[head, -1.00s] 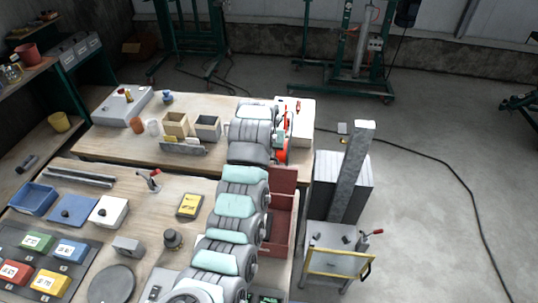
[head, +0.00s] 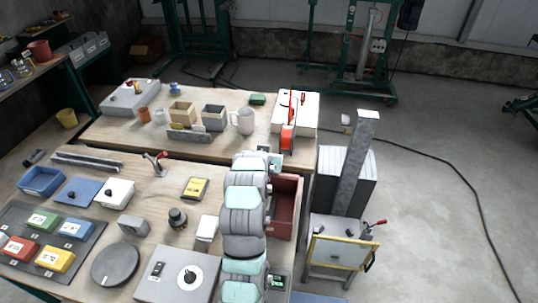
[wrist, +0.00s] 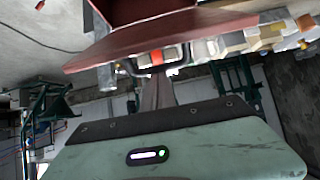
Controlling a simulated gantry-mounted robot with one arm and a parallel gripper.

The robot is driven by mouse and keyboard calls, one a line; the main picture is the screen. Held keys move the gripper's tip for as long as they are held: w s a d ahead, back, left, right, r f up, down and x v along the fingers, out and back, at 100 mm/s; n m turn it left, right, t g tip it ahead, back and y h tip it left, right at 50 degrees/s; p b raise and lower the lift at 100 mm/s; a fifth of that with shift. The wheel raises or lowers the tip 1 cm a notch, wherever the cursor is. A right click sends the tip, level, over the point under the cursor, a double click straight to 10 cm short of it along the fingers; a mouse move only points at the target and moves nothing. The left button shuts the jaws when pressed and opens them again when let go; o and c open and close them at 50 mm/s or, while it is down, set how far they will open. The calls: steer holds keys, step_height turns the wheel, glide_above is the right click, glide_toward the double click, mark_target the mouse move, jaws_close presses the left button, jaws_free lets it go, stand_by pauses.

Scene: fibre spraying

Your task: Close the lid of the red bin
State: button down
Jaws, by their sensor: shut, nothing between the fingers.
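The dark red bin (head: 284,208) stands at the right edge of the near bench, in the head view. My arm covers its left side, and I cannot clearly tell its lid from its walls there. My gripper (head: 270,161) is near the bin's back end, small and partly hidden by the arm. In the wrist view, a broad dark red panel (wrist: 160,40) crosses the top, close to my gripper (wrist: 157,90). I cannot tell whether this is lid or wall, or whether they touch. My gripper is shut and holds nothing.
A white box (head: 305,110) with a red upright part stands beyond the bin on the far bench. A white mug (head: 242,121) is to its left. A metal stand with a yellow-framed panel (head: 343,254) stands right of the bin. Open floor lies farther right.

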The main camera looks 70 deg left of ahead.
steer(key=s+d+f+t+y+b, duration=0.2)
steer(key=d+f+y+b, duration=0.1)
steer(key=d+f+b, duration=0.1)
steer(key=s+d+f+t+y+b, duration=0.2)
steer(key=s+d+f+y+b, duration=0.1)
steer(key=f+b, duration=0.4)
step_height(320, 180, down, 2)
steer(key=shift+s+d+f+y, duration=0.15)
steer(key=shift+s+d+y, duration=0.15)
steer(key=shift+d, duration=0.5)
steer(key=shift+f, duration=0.25)
step_height(320, 180, up, 4)
steer(key=p, duration=0.2)
steer(key=v, duration=0.9)
steer(key=shift+f+b, duration=0.2)
steer(key=shift+b, duration=0.2)
